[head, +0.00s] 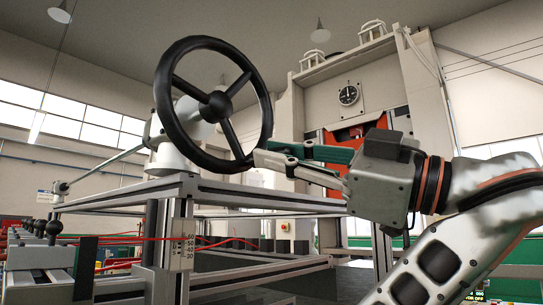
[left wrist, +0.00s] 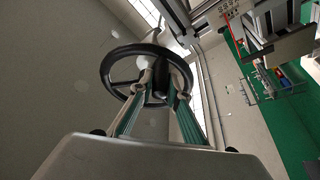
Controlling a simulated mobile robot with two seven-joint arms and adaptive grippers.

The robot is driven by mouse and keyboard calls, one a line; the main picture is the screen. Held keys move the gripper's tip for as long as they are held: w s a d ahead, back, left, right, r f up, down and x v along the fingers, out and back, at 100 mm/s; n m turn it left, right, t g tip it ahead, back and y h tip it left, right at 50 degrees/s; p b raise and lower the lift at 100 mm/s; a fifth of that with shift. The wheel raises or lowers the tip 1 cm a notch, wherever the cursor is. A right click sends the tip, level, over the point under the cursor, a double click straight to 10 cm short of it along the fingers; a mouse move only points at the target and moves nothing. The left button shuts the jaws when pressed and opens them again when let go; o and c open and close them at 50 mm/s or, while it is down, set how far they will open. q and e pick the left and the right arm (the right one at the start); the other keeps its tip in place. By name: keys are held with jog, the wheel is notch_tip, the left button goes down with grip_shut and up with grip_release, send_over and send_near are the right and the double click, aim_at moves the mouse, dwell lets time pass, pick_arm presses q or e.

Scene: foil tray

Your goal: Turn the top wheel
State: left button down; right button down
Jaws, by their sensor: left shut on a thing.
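The black top wheel (head: 216,106), with a round rim, spokes and a central hub, stands tilted on a pale mount (head: 172,150) above a metal frame. My left gripper (head: 262,157) has its fingertips at the lower right of the rim and is shut on it. In the left wrist view the wheel (left wrist: 108,68) lies ahead, and the two green-and-grey fingers of my left gripper (left wrist: 161,82) reach its near rim. The fingers hide part of the rim and hub there. My right gripper is not in view.
Aluminium frame rails (head: 120,197) run below the wheel. A thin rod (head: 105,168) and a row of dark knobs (head: 54,228) are at the left. Open air surrounds the wheel's upper left.

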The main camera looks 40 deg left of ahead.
pick_arm(q)
jog(key=shift+w+r+n, duration=0.2)
jog(key=shift+w+n, duration=0.2)
jog(key=shift+n, duration=0.3)
jog(key=c, duration=1.9)
grip_release()
jog(key=shift+d, duration=0.15)
jog(key=v, duration=0.7)
jog(key=shift+w+d, duration=0.1)
jog(key=shift+d, duration=0.05)
